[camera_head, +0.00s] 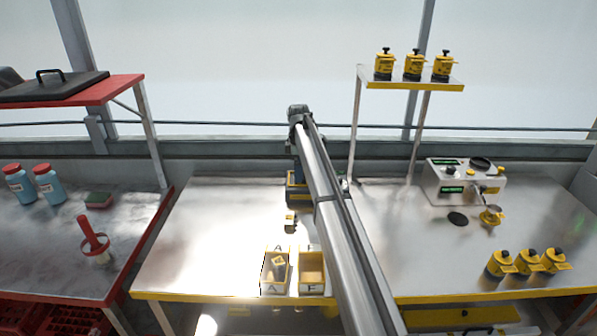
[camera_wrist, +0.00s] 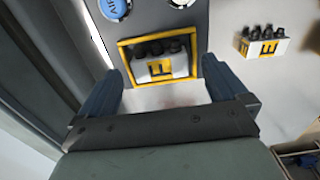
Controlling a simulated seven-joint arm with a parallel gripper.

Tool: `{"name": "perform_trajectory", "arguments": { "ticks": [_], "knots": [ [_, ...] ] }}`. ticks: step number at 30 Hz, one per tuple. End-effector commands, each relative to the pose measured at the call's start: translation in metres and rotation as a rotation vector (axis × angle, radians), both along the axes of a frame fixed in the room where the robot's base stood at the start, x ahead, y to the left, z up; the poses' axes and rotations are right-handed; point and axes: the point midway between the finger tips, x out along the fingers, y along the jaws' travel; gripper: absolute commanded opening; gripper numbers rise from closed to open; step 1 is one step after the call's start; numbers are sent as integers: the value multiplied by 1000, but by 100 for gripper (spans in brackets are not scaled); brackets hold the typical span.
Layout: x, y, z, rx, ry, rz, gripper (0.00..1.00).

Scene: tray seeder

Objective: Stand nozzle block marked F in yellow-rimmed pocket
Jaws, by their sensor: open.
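In the wrist view, a white nozzle block marked F (camera_wrist: 160,68), with a yellow label and dark nozzles on top, stands within the yellow-rimmed pocket (camera_wrist: 122,46). Whether it sits fully down on the pocket floor I cannot tell. My gripper (camera_wrist: 161,72) is open, with one blue-grey finger on each side of the block and apart from it. In the head view my arm hides the gripper and most of the yellow-trimmed machine (camera_head: 292,192) at the table's back.
A second block marked E (camera_wrist: 262,43) stands outside the pocket to the right. Two bins, one marked A (camera_head: 275,290) with a block inside and one marked F (camera_head: 311,289) that looks empty, stand at the front.

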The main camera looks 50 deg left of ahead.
Motion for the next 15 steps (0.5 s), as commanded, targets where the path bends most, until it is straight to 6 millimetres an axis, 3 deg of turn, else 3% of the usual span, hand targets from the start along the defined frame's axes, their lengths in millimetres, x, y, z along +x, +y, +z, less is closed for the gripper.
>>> {"name": "perform_trajectory", "arguments": {
  "ticks": [15],
  "knots": [
    [1, 1, 96, 1, -1, 0, 99]
  ]
}}
